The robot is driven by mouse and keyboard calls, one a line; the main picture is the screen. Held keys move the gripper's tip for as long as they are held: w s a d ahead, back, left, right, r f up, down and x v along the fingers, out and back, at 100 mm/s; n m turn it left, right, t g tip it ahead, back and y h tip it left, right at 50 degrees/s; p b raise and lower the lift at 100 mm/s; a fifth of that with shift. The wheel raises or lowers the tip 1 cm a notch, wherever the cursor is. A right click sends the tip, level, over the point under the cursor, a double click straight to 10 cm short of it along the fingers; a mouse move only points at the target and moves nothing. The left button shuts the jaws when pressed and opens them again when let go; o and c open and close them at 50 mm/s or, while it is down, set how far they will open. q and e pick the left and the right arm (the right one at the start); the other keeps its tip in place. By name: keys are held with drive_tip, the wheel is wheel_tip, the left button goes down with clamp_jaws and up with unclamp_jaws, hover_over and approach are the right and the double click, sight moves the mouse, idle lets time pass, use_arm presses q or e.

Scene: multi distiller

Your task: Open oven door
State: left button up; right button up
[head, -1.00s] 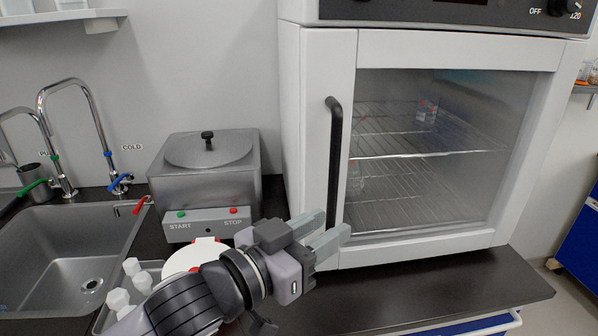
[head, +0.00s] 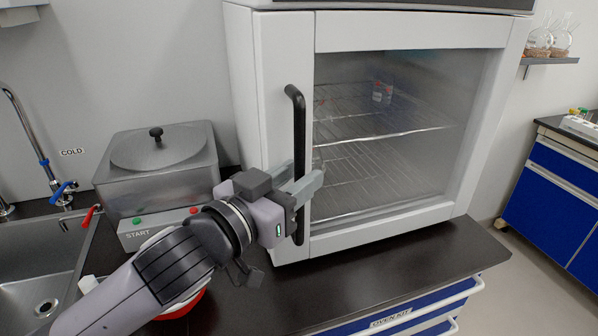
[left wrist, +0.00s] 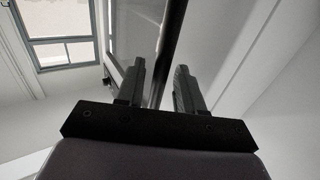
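The oven (head: 262,100) stands on the dark counter with its glass door (head: 405,45) shut. A black vertical handle (head: 299,130) runs along the left side of the door. My left gripper (head: 298,180) is at the lower half of the handle, its two grey fingers apart. In the left wrist view, the handle (left wrist: 171,35) runs into the gap between the open fingers (left wrist: 160,68), with space on both sides. I cannot tell how deep the handle sits between them. My right gripper is not in view.
A grey lidded bath (head: 160,180) with START and STOP buttons stands left of the oven, close to my left arm. A sink (head: 30,290) is at the far left. The counter (head: 390,265) in front of the oven is clear. Blue drawers (head: 400,318) are below it.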

use_arm(q)
drive_tip(key=shift+w+d, duration=0.3)
drive_tip(key=shift+w, duration=0.15)
clamp_jaws()
drive_tip(key=shift+s, duration=0.15)
